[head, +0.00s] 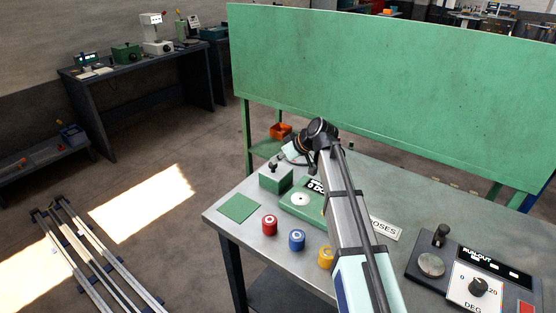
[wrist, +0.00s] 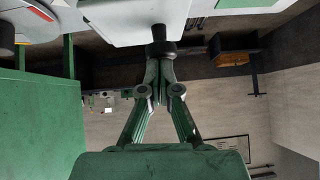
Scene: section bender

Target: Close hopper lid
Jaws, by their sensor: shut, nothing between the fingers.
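A small green box (head: 274,183) with a black knob (head: 273,167) on top stands near the table's far left corner. It looks like the hopper, but I cannot tell the lid's edge or how far it is open. My gripper (head: 279,162) reaches down from the right to the knob, partly hidden behind my wrist. In the wrist view my gripper (wrist: 160,68) is shut, its fingertips close together. A dark knob (wrist: 160,47) shows right at the tips, against a pale surface (wrist: 125,22). I cannot tell whether they touch.
A green unit (head: 299,214) stands beside the box, partly behind my arm. A flat green square (head: 239,207) and red (head: 269,225), blue (head: 297,240) and yellow (head: 325,257) canisters lie nearer. A control panel (head: 474,283) is at right. A green screen (head: 390,90) rises behind.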

